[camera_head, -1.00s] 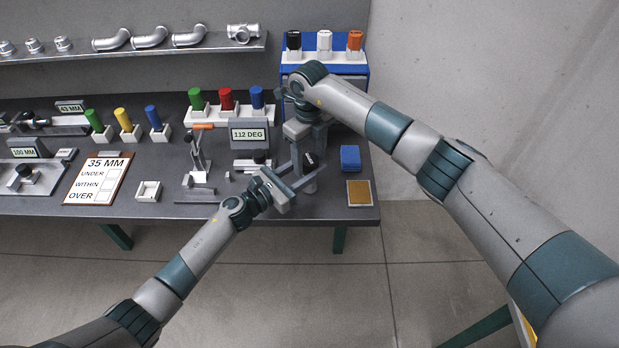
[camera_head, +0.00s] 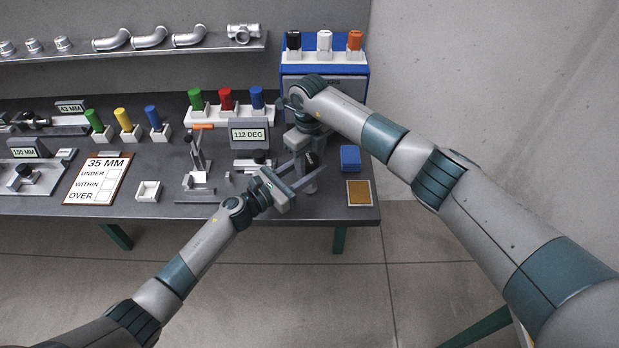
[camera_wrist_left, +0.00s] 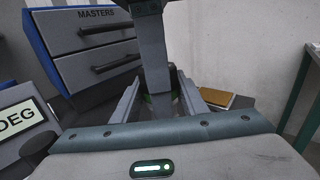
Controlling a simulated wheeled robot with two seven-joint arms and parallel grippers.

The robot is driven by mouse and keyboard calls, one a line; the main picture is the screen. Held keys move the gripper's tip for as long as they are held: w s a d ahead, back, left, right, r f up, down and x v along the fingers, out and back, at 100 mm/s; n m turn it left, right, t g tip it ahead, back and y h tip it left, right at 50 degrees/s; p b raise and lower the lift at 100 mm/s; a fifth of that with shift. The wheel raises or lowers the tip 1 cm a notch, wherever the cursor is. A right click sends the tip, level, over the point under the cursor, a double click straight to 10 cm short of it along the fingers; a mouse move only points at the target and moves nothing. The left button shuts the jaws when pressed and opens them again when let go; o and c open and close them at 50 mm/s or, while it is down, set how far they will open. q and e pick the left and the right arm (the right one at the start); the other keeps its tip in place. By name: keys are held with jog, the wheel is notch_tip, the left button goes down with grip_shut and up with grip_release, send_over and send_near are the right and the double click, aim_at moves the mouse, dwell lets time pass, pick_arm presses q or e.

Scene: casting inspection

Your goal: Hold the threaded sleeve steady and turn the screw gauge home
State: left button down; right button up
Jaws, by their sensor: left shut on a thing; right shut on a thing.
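My left gripper (camera_head: 307,178) reaches in from the lower left, shut on the threaded sleeve (camera_head: 310,187), a grey upright part near the table's right front. In the left wrist view, my left fingers (camera_wrist_left: 158,100) stand on either side of a grey upright part, with a trace of green low between them. My right gripper (camera_head: 309,150) points down from above, just over the left fingers, shut on the dark-topped screw gauge (camera_head: 312,160). The right gripper hides most of the gauge, so I cannot tell how deep it sits in the sleeve.
A 112 DEG display (camera_head: 249,134) stands to the left. A blue block (camera_head: 350,158) and a tan pad (camera_head: 359,193) lie to the right. The MASTERS drawer cabinet (camera_wrist_left: 95,45) stands behind. Several coloured plugs and fixtures fill the table's left. The table's front edge is close.

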aim_at(309, 159)
jog(key=shift+o, duration=0.3)
jog(key=m, duration=0.3)
jog(key=shift+d, duration=0.1)
jog(key=o, duration=1.2)
jog(key=shift+r, duration=2.25)
jog(key=shift+c, duration=0.6)
